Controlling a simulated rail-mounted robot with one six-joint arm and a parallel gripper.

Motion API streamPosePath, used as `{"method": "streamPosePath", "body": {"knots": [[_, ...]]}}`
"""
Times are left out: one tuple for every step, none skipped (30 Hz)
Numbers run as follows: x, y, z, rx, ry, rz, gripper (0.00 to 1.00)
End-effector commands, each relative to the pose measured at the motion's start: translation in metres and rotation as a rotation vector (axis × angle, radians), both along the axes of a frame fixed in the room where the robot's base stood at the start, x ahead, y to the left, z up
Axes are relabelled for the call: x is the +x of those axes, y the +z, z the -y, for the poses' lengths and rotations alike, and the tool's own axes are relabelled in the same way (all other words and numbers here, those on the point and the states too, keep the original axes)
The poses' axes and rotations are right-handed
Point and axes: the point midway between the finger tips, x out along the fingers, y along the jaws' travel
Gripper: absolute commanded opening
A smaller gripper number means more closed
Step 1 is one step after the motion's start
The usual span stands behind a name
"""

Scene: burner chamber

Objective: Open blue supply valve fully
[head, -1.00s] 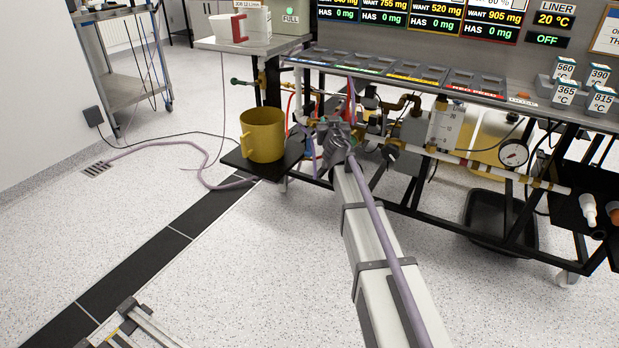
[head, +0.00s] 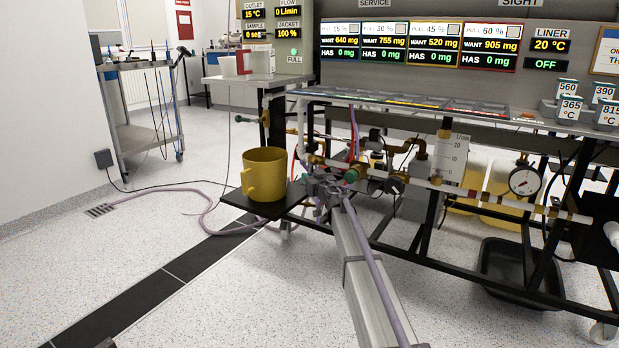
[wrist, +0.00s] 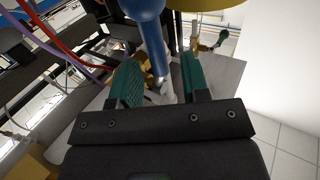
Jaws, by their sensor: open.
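The blue valve handle (wrist: 147,12) comes down from the top of the wrist view, tapering to a grey metal end between my fingers. My gripper (wrist: 160,78) is open, with one green-padded finger on each side of the handle. I cannot tell whether either pad touches it. In the head view my gripper (head: 335,182) is at the left end of the rig's pipework, just right of the yellow mug. There the arm and gripper hide the blue handle. The flow display (head: 288,12) reads 0 L/min.
A yellow mug (head: 264,170) stands on a black shelf (head: 240,203) close left of my gripper. Brass pipes (head: 410,150), red and purple hoses and the black frame crowd the right. A black bin (head: 510,270) sits beneath.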

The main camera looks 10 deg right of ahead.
Motion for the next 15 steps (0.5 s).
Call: {"method": "streamPosePath", "body": {"knots": [[0.0114,-0.0001,-0.0027,0.000,0.001,0.000,0.42],[0.0149,-0.0001,-0.0039,0.000,0.001,0.000,0.42],[0.0182,-0.0001,-0.0052,0.000,0.001,0.000,0.42],[0.0197,-0.0001,-0.0057,0.000,0.001,0.000,0.42],[0.0205,-0.0001,-0.0061,0.000,0.001,0.000,0.42],[0.0207,-0.0001,-0.0062,0.000,0.000,0.000,0.42],[0.0205,-0.0001,-0.0062,0.000,0.000,0.000,0.42],[0.0202,-0.0001,-0.0062,0.000,0.000,0.000,0.42],[0.0199,-0.0001,-0.0062,0.000,0.000,0.000,0.42],[0.0198,-0.0001,-0.0061,0.000,0.000,0.000,0.42],[0.0198,-0.0001,-0.0061,0.000,0.000,0.000,0.42],[0.0197,-0.0001,-0.0060,0.000,0.000,0.000,0.38],[0.0196,-0.0001,-0.0059,0.000,0.000,0.000,0.36],[0.0196,-0.0001,-0.0059,0.000,0.000,0.000,0.33],[0.0196,-0.0001,-0.0059,0.000,0.000,0.000,0.29]]}}
